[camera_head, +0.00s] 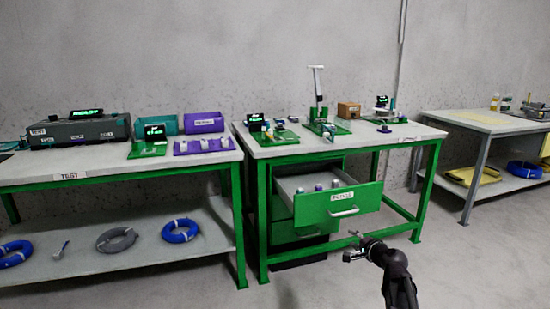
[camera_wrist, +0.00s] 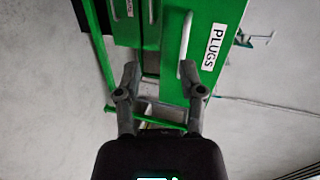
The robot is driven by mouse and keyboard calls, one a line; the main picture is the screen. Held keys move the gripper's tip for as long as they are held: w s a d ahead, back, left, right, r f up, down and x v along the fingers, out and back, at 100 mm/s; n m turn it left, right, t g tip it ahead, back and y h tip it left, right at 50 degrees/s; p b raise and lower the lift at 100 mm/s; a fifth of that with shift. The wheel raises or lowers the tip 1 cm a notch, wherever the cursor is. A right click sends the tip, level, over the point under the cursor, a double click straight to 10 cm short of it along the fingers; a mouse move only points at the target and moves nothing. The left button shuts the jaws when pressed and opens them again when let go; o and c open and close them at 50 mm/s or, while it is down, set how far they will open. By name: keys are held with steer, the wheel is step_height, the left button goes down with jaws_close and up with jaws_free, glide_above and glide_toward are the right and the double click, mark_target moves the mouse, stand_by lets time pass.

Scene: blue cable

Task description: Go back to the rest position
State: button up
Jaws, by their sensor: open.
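My gripper (camera_head: 358,250) is in the lower right of the head view, in front of the middle green table. In the wrist view my gripper (camera_wrist: 160,76) has its two fingers spread apart with nothing between them. The green drawer (camera_head: 338,207) under the middle table is pulled out, with several small pieces inside. In the wrist view the drawer (camera_wrist: 215,30) carries a PLUGS label and a pale handle. My gripper appears apart from the handle. A blue cable coil (camera_head: 181,231) lies on the left table's lower shelf.
The middle table (camera_head: 262,147) carries several small fixtures. The left table (camera_head: 40,178) holds a test unit (camera_head: 80,131) and bins; its shelf has another blue coil (camera_head: 14,252) and a grey coil (camera_head: 117,238). A right bench (camera_head: 470,118) stands beyond. Floor around my gripper looks clear.

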steer(key=s+a+f+n+g+p, duration=0.4)
steer(key=s+a+f+n+g, duration=0.2)
steer(key=s+a+n+g, duration=0.45)
steer(key=s+d+n+g+h+p, duration=0.1)
steer(key=s+n+g+h+p, duration=0.4)
steer(key=s, duration=0.9)
step_height(320, 180, up, 37)
steer(key=m+t+p, duration=0.1)
steer(key=m+p, duration=0.1)
steer(key=p, duration=3.3)
steer(key=shift+d+f, duration=0.15)
steer(key=shift+d, duration=0.05)
steer(key=shift+t, duration=0.25)
